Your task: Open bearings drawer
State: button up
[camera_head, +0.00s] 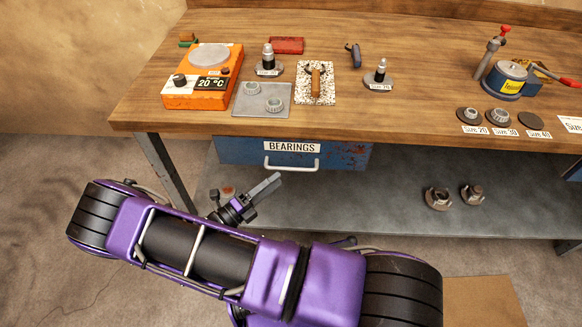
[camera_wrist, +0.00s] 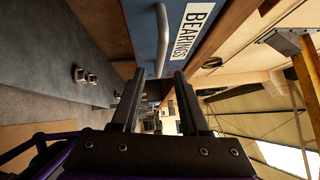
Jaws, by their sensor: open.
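The blue bearings drawer (camera_head: 232,151) hangs under the wooden workbench, with a white BEARINGS label (camera_head: 292,147) and a light metal bar handle (camera_head: 291,167) on its front. The drawer looks shut. My gripper (camera_head: 272,184) is just below and in front of the handle, apart from it in the head view. In the wrist view my gripper (camera_wrist: 157,88) has its two dark fingers spread with nothing between them. The handle (camera_wrist: 161,35) shows there ahead of the fingertips, on the blue drawer front (camera_wrist: 180,12), beside the label (camera_wrist: 194,32).
The workbench top (camera_head: 420,100) holds an orange heater box (camera_head: 203,78), a grey tray (camera_head: 262,112) with bearings, and a press (camera_head: 505,80). A grey lower shelf (camera_head: 380,205) carries two metal parts (camera_head: 455,196). A bench leg (camera_head: 165,170) stands left of the drawer.

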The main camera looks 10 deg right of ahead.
aim_at(291, 168)
jog(key=x, duration=0.7)
grip_shut()
jog(key=shift+a, duration=0.1)
dwell(1.2)
